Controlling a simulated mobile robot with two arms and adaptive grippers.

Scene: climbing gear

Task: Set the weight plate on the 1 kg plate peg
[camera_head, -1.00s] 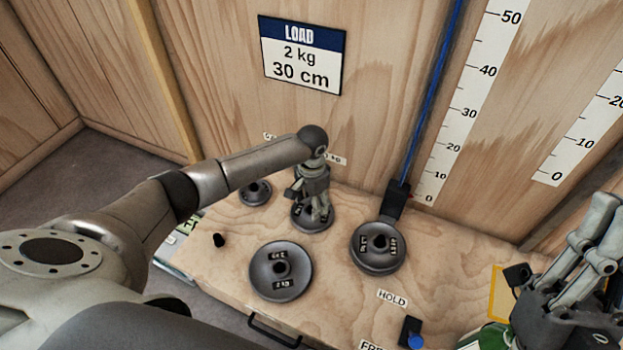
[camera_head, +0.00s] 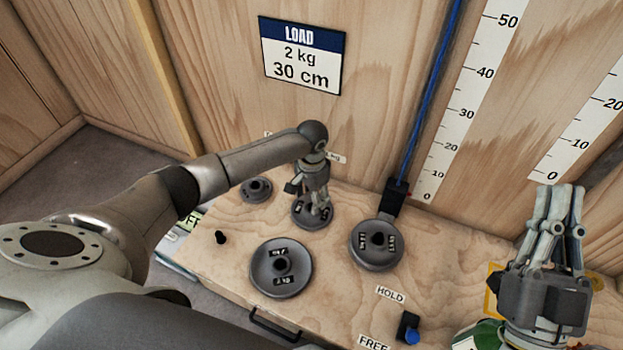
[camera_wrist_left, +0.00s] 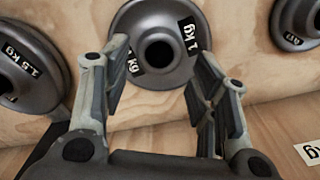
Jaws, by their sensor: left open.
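The dark grey weight plate marked 1 kg (camera_head: 303,221) lies flat on the wooden bench near the back wall. My left gripper (camera_head: 321,212) is directly above it, pointing down with its fingers open. In the left wrist view the 1 kg plate (camera_wrist_left: 188,68) shows beyond and between the open fingers (camera_wrist_left: 155,75). Its hub hole is dark, so I cannot tell whether a peg stands in it. A wall label (camera_head: 335,158) ending in "kg" is behind it, partly hidden by my arm. My right gripper (camera_head: 562,190) is raised at the right; its finger gap is unclear.
A smaller plate (camera_head: 257,190) is behind left, a 2 kg plate (camera_head: 262,280) in front. A 1.5 kg plate (camera_wrist_left: 30,68) lies beside a dark block with the blue rope (camera_head: 436,95). A bare black peg (camera_head: 221,237) stands at left. A HOLD/FREE switch (camera_head: 406,322) is in front.

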